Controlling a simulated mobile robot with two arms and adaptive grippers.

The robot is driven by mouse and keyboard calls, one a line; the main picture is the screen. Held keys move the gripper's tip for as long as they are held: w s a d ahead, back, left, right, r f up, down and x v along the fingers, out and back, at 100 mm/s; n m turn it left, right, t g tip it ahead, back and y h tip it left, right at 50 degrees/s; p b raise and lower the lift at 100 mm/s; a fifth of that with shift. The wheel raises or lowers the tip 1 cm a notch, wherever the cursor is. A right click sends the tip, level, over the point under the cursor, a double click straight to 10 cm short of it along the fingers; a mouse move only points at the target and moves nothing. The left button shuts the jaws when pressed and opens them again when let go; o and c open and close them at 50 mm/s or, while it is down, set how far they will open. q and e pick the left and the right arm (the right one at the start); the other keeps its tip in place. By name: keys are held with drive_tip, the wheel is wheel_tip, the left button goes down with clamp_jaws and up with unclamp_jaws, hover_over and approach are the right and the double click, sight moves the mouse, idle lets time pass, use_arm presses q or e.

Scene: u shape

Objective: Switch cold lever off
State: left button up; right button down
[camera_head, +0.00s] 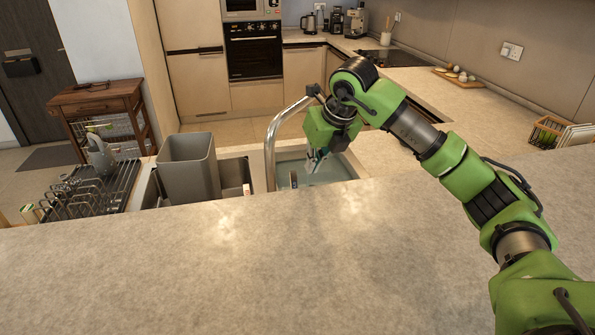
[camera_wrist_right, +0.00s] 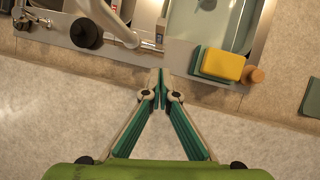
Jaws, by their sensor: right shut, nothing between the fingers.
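A curved metal faucet (camera_head: 270,140) rises beside the sink basin (camera_head: 345,168); it also shows in the right wrist view (camera_wrist_right: 112,22). A small dark upright piece with a blue mark, apparently the cold lever (camera_head: 293,180), stands just right of the faucet's foot. In the right wrist view a small grey piece, likely this lever (camera_wrist_right: 160,30), is just beyond the fingertips, with a gap between. My right gripper (camera_head: 316,160) is over the basin by the faucet. In the wrist view its fingers (camera_wrist_right: 160,78) meet, shut and empty. My left gripper is not in view.
A yellow and green sponge (camera_wrist_right: 218,65) and a cork-like piece (camera_wrist_right: 255,76) lie on the sink edge, right of the fingers. A grey bin (camera_head: 188,165) and a dish rack (camera_head: 90,190) stand left. The near countertop (camera_head: 270,270) is clear.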

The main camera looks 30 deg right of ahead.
drive_tip(key=p, duration=0.3)
approach(296, 183)
wheel_tip(296, 183, down, 4)
drive_tip(key=s, duration=0.1)
drive_tip(key=shift+w+a+f+p, duration=0.1)
drive_tip(key=shift+w+f+p, duration=0.25)
drive_tip(key=shift+w, duration=0.5)
drive_tip(key=shift+w+a+f+p, duration=0.1)
drive_tip(key=shift+w+f+p, duration=0.25)
drive_tip(key=shift+w, duration=0.5)
